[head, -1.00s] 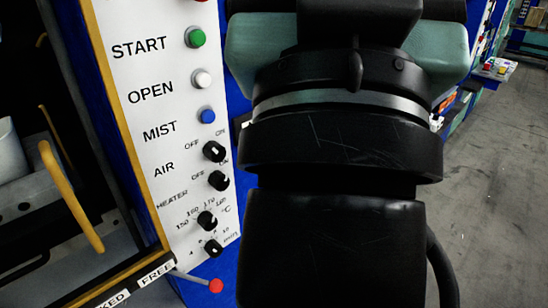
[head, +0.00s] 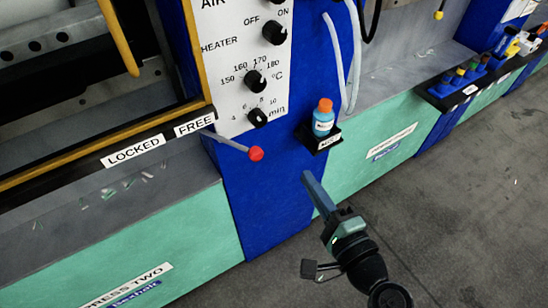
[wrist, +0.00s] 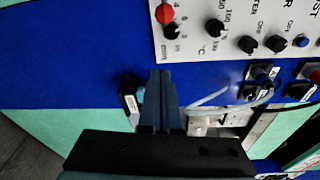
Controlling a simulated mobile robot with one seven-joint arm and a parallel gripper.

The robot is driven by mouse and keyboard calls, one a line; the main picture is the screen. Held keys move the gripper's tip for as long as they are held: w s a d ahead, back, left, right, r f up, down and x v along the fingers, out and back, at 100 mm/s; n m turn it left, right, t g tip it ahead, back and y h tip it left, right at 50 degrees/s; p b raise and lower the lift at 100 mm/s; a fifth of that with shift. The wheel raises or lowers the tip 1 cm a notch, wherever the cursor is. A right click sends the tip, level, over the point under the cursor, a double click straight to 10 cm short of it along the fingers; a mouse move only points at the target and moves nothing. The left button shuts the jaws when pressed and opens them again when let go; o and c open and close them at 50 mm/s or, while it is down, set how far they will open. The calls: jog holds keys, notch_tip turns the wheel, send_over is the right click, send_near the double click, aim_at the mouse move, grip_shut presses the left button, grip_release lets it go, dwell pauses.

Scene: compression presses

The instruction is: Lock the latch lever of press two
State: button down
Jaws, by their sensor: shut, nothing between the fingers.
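The latch lever (head: 230,144) of press two is a thin grey rod with a red ball knob (head: 256,154). It sticks out to the right and slightly down, its base by the FREE label (head: 195,123). The LOCKED label (head: 133,151) is further left. The red knob also shows at the top of the wrist view (wrist: 165,14). My gripper (head: 306,174) is shut and empty, to the right of and a little below the knob in the head view, apart from it. The shut fingertips also show in the wrist view (wrist: 161,74).
A blue bottle with an orange cap (head: 323,120) stands on a small black holder (head: 318,139) just above my fingers. The control panel with knobs (head: 257,80) is above the lever. A PRESS TWO label (head: 125,288) is on the green front. Open floor lies to the right.

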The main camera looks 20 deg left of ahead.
dwell(0.3)
jog(key=w+a+p, duration=0.2)
jog(key=w+a, duration=0.1)
jog(key=a, duration=0.5)
jog(key=shift+w+a, duration=0.35)
jog(key=shift+a, duration=0.05)
jog(key=shift+r, duration=0.1)
jog(key=shift+s, duration=0.15)
